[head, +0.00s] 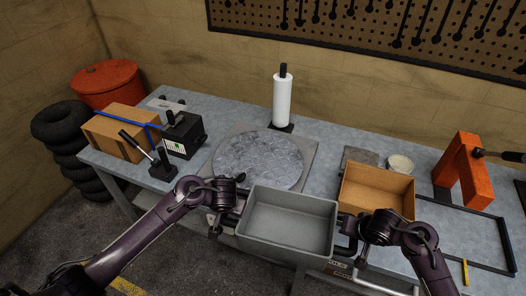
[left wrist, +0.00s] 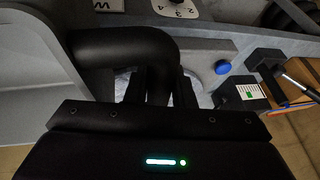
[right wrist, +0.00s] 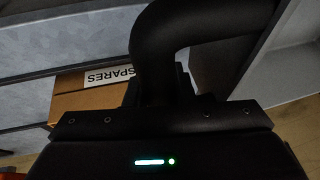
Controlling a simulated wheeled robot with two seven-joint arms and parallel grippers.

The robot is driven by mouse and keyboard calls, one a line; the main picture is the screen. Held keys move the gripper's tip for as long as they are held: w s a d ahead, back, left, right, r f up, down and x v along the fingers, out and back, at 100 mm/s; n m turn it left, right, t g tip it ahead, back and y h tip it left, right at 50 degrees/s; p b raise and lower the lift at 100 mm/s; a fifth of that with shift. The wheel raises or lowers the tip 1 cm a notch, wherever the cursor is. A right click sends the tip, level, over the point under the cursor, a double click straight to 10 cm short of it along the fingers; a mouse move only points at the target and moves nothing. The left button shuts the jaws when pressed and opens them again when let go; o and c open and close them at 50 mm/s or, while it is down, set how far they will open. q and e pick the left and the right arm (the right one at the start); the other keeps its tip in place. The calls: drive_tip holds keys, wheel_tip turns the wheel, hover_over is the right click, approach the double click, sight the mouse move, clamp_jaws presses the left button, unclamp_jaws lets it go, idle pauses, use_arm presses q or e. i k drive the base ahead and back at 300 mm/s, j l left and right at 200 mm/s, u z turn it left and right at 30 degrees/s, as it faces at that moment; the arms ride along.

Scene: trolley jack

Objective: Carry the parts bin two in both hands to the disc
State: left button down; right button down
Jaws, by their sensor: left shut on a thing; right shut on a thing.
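The grey parts bin (head: 290,217) is empty and upright, in front of the table's near edge. My left gripper (head: 233,208) is shut on its left black handle, and my right gripper (head: 350,232) is shut on its right one. The left wrist view shows the black handle (left wrist: 120,42) in the jaws beside the bin wall (left wrist: 28,75). The right wrist view shows the other handle (right wrist: 155,40) and the bin wall (right wrist: 280,75). The round metal disc (head: 258,160) lies bare on the table beyond the bin; its near edge is close to the bin's far rim.
A cardboard box (head: 377,190), marked SPARES in the right wrist view (right wrist: 85,98), stands right of the bin. A paper roll (head: 283,103) stands behind the disc. A black device (head: 184,135) and a lever (head: 160,160) stand left. An orange-red frame (head: 462,170) stands far right.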

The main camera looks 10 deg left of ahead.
sight(259, 157)
drive_tip(key=i+j+z, duration=0.1)
drive_tip(key=i, duration=0.3)
drive_tip(key=i+j+z, duration=0.1)
drive_tip(key=i+j, duration=0.4)
drive_tip(key=j, duration=0.2)
drive_tip(key=i+j, duration=0.15)
drive_tip(key=j, duration=0.25)
